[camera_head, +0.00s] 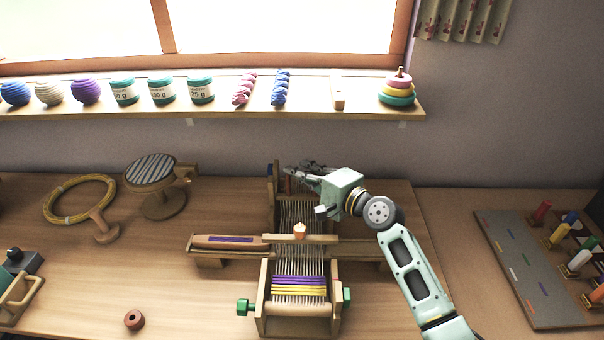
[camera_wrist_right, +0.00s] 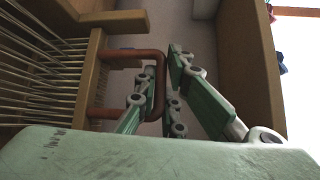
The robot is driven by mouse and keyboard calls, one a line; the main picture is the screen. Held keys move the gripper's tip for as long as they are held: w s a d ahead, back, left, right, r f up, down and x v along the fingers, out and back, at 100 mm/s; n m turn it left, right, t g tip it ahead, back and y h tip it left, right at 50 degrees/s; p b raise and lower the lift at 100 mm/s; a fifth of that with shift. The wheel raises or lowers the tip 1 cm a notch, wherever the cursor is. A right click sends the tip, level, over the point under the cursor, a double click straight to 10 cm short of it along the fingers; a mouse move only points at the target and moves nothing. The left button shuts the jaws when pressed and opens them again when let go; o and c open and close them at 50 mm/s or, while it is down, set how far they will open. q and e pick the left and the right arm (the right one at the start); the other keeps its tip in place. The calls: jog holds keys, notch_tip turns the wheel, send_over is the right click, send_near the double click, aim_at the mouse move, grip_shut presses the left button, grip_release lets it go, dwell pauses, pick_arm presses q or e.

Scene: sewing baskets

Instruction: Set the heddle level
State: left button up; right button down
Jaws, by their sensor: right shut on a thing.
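The loom (camera_head: 263,300) stands mid-table with pale warp threads and a purple and yellow woven band at its near end. A wooden crossbar (camera_head: 322,239) spans the threads, with a small pale peg (camera_head: 300,230) above it. I cannot tell from the head view whether it is level. My right gripper (camera_head: 303,171) is at the loom's far end. In the right wrist view, its fingers are shut on a red-brown U-shaped handle (camera_wrist_right: 152,53), fixed to a wooden bar (camera_wrist_right: 88,85) beside the thin threads. My left gripper is not in view.
A shuttle (camera_head: 228,242) lies on the loom's left side. A round striped stand (camera_head: 152,170) and a yellow hoop (camera_head: 61,216) are at left. A brown ring (camera_head: 134,320) lies in front.

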jog(key=shift+r, duration=0.1)
jog(key=c, duration=1.9)
grip_release()
jog(key=shift+s+d, duration=0.1)
jog(key=shift+d, duration=0.05)
jog(key=v, duration=1.1)
jog(key=shift+s+d, duration=0.2)
jog(key=shift+s, duration=0.15)
jog(key=shift+r, duration=0.15)
